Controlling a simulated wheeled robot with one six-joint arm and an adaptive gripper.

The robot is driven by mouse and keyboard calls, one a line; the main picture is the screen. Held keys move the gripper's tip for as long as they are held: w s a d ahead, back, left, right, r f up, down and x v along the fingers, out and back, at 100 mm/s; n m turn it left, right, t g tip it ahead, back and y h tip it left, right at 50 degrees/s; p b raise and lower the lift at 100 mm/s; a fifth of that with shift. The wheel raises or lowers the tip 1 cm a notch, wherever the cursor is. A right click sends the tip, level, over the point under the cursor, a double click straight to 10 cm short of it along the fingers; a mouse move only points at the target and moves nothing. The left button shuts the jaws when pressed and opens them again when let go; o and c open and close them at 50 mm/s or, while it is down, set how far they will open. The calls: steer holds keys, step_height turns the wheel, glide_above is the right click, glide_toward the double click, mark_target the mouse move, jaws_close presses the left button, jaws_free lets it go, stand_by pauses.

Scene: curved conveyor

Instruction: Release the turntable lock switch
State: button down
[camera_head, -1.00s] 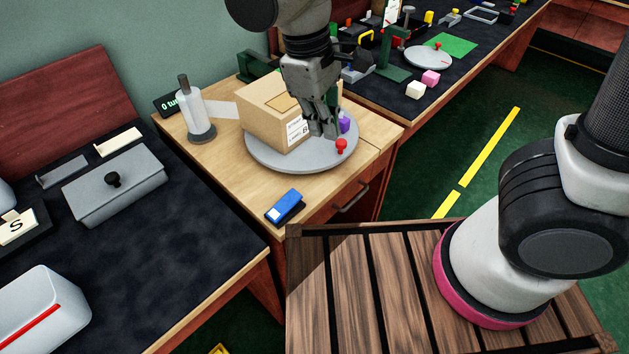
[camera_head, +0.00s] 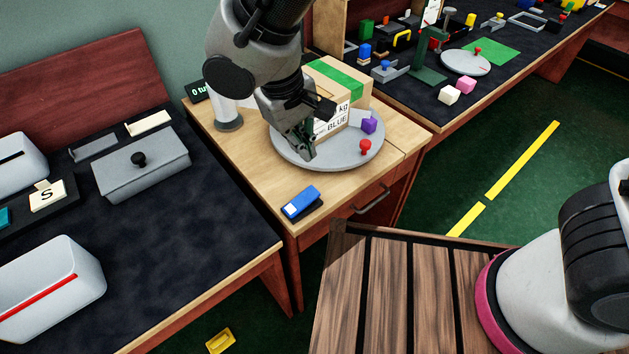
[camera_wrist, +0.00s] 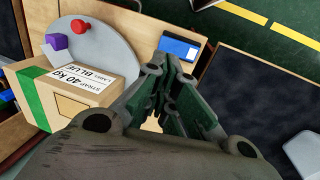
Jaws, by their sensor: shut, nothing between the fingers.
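A small blue switch-like block (camera_head: 300,203) with a white end sits on a dark base at the front of the wooden table. It also shows in the wrist view (camera_wrist: 180,47), just beyond my fingertips. The round grey turntable (camera_head: 290,160) stands behind it, bearing a cardboard box (camera_head: 362,92) with green tape and a "BLUE" label. A red knob (camera_head: 365,146) and a purple cube (camera_head: 369,125) are at its right side. My gripper (camera_head: 308,154) is shut and empty, over the turntable's front edge in the head view, apart from the blue block. My arm hides part of the box.
A white cylinder (camera_head: 228,112) and a small dark display (camera_head: 198,90) stand at the table's back left. A dark bench (camera_head: 190,230) with a grey lidded box (camera_head: 140,165) is on the left. Another cluttered bench (camera_head: 410,100) lies behind right.

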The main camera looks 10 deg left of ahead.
mark_target(316, 189)
steer(key=x, duration=1.3)
steer(key=shift+w+f, duration=0.1)
steer(key=shift+f, duration=0.3)
steer(key=shift+w+d+f, duration=0.4)
steer(key=shift+d+f, duration=0.05)
steer(key=shift+f, duration=0.15)
steer(key=shift+w+f, duration=0.1)
steer(key=shift+f, duration=0.1)
steer(key=shift+r, duration=0.2)
steer(key=shift+r, duration=0.65)
